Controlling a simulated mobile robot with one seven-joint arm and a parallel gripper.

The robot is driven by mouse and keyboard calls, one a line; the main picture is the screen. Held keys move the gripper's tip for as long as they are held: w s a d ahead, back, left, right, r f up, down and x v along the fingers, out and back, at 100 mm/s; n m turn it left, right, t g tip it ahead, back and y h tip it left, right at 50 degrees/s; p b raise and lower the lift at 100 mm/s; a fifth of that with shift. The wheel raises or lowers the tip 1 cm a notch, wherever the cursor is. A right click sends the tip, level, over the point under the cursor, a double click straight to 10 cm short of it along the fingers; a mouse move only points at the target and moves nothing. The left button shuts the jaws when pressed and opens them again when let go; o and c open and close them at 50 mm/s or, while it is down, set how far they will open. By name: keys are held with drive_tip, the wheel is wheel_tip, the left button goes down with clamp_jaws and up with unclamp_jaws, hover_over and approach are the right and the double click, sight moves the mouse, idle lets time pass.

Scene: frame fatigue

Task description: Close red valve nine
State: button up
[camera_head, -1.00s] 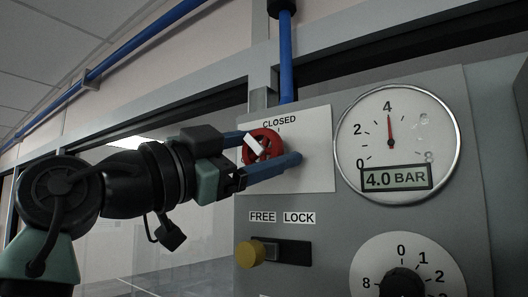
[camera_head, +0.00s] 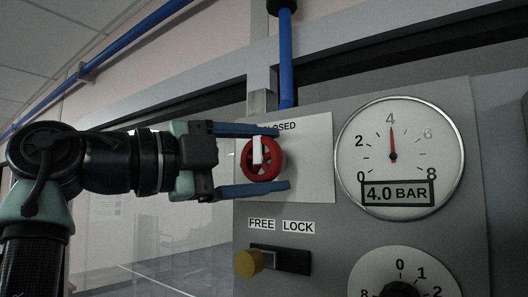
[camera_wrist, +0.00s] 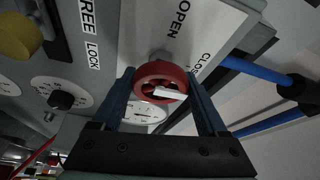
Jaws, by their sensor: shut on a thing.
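The red valve wheel (camera_head: 274,160) sits on a white plate (camera_head: 318,165) on the grey panel. A white pointer bar (camera_head: 257,151) on it stands about upright in the head view. The word CLOSED is printed above it, partly hidden by my upper finger. My gripper (camera_head: 294,157) is shut on the wheel, one blue finger above and one below. In the wrist view, the wheel (camera_wrist: 150,71) shows between the two fingers, and the plate reads OPEN and CLOSED, the latter cut off by a finger.
A round gauge (camera_head: 415,150) to the right reads 4.0 BAR. Below the valve is a yellow knob (camera_head: 248,263) on a FREE/LOCK slide, at the FREE end. A numbered dial (camera_head: 433,271) is at the lower right. A blue pipe (camera_head: 286,70) rises above the plate.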

drive_tip(key=shift+m, duration=0.3)
drive_tip(key=o, duration=1.3)
drive_tip(key=shift+s+a+f, duration=0.15)
drive_tip(key=shift+a, duration=0.1)
drive_tip(key=b+v, duration=0.2)
drive_tip(key=v, duration=0.2)
drive_tip(key=b+v, duration=0.2)
drive_tip(key=v, duration=0.2)
drive_tip(key=b+v, duration=0.2)
drive_tip(key=v, duration=0.2)
drive_tip(key=shift+s+a+r, duration=0.15)
drive_tip(key=shift+r, duration=0.1)
